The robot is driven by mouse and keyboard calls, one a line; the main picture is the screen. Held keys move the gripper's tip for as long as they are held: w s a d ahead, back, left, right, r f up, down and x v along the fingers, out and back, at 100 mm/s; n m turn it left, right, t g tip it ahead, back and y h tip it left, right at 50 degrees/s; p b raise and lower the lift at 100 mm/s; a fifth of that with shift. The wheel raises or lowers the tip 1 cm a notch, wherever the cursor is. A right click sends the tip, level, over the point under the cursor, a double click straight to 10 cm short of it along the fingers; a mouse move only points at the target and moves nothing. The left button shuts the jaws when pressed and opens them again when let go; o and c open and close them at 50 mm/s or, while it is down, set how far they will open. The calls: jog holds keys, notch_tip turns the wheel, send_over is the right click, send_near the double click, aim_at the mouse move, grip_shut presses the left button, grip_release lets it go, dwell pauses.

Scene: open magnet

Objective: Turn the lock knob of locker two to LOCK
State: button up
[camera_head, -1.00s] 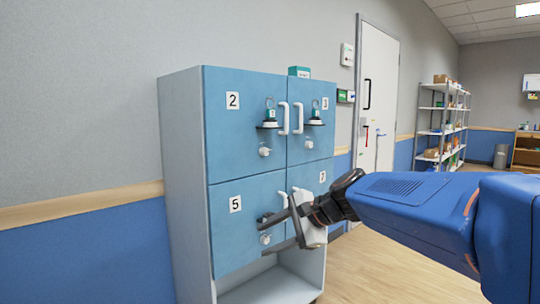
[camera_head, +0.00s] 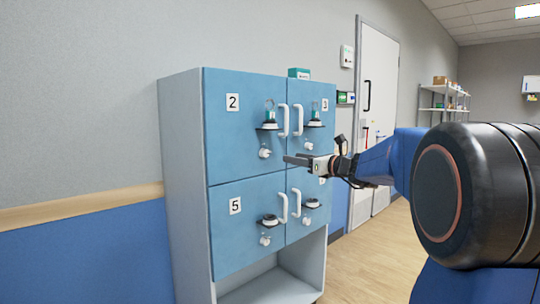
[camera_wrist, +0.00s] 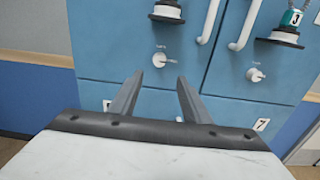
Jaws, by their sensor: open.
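Locker two (camera_head: 232,135) is the upper left blue door, marked 2, and it looks shut. Its white lock knob (camera_head: 265,153) sits low on the door, below a small dark shelf. The knob also shows in the wrist view (camera_wrist: 159,60), just beyond the fingertips. Small lettering above it is too small to read. My gripper (camera_head: 288,159) is open and empty, to the right of the knob in the head view. In the wrist view its two fingers (camera_wrist: 160,77) point toward the door, spread with a gap between them. No contact with the knob shows.
Locker three (camera_head: 318,125) is on the right, with its own knob (camera_wrist: 255,74). White handles (camera_head: 284,120) stand out near both doors' meeting edges. Locker five (camera_head: 235,235) is below. Small dark shelves (camera_head: 270,125) jut above the knobs. Open floor lies right of the cabinet.

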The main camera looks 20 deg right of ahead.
aim_at(267, 153)
jog(key=x, duration=1.3)
jog(key=shift+w+a, duration=0.2)
jog(key=shift+w, duration=0.15)
jog(key=shift+c, duration=0.3)
jog(key=c, duration=1)
